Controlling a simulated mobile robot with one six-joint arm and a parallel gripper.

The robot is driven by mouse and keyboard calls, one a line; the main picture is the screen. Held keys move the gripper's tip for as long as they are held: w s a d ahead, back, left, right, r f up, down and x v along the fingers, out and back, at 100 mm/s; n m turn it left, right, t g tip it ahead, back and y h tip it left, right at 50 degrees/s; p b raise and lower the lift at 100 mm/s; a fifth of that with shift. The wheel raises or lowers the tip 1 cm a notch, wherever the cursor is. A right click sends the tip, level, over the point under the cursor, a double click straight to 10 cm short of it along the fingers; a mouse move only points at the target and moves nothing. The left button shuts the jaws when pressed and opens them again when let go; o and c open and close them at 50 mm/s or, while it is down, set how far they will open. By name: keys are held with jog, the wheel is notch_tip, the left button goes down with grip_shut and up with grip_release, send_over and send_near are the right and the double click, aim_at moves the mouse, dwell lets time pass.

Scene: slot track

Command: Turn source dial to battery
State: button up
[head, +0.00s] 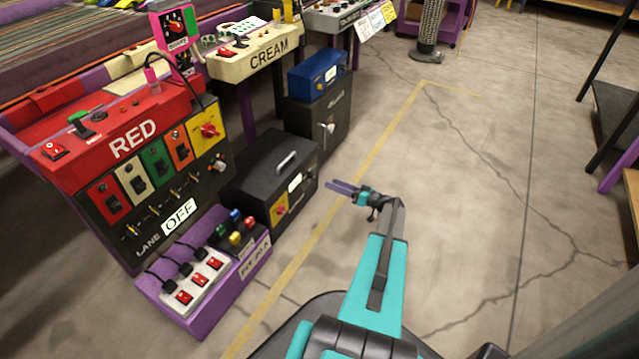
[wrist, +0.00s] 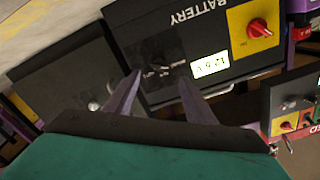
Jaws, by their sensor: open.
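The black battery box (head: 275,160) stands on the floor left of my gripper (head: 330,186) in the head view. In the wrist view the box, lettered BATTERY (wrist: 199,17), shows upside down. Its front has a small dark dial (wrist: 157,70) with markings too small to read, a display reading about 12.5 V (wrist: 210,66) and a red knob (wrist: 259,28) on a yellow plate. No dial is clearly labelled as the source dial. My gripper is open and empty, with its fingertips (wrist: 160,77) either side of the dark dial in the picture; contact is not visible.
A dark cabinet (head: 319,125) with a silver handle stands behind the box, under a blue box (head: 320,75). The red lane console (head: 110,140) shows OFF and has another red knob on yellow (head: 209,130). A purple power strip box (head: 205,295) is in front.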

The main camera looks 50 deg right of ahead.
aim_at(313, 175)
jog(key=b+x, duration=0.2)
jog(key=x, duration=0.5)
jog(key=shift+w, duration=0.15)
